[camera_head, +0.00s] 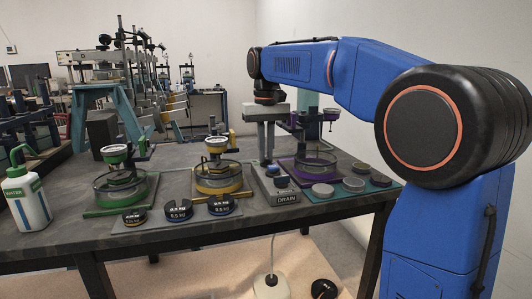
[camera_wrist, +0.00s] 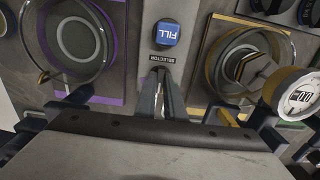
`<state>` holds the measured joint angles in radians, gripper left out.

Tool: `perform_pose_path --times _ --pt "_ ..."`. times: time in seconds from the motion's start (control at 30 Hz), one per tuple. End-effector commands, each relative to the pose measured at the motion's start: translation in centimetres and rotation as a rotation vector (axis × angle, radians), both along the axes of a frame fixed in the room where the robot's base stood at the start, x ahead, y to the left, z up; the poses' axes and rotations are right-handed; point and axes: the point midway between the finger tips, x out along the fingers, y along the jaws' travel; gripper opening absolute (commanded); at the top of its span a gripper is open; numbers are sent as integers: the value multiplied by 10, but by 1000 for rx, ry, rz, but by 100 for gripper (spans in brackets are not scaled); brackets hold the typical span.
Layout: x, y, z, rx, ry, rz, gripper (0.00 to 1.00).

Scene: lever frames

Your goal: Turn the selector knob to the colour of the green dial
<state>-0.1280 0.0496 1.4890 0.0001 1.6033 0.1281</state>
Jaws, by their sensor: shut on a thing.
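My gripper (camera_head: 266,156) reaches down over the panel between the yellow and purple stations. In the wrist view its fingers (camera_wrist: 161,82) are shut close together just below the SELECTOR label (camera_wrist: 163,59), on the selector knob. The knob is mostly hidden between the fingers, and I cannot read where it points. The green dial (camera_head: 117,152) sits on top of the green station at the left of the table; its face is too small to read.
A blue FILL button (camera_wrist: 166,33) is beyond the knob. The yellow station (camera_head: 222,178) and purple station (camera_head: 318,160) flank the panel closely. A DRAIN label (camera_head: 286,198) is at its front. Dark weights (camera_head: 178,209) and a WATER bottle (camera_head: 27,198) stand leftward.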

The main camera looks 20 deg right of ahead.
Motion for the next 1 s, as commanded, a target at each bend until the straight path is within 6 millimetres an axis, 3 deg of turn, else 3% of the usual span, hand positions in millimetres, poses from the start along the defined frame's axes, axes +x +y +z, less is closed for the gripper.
perform_pose_path --times 0.6,1.0 --pt "0 0 0 -1 -2 570 0" --pt "0 0 1 -1 -2 810 0"
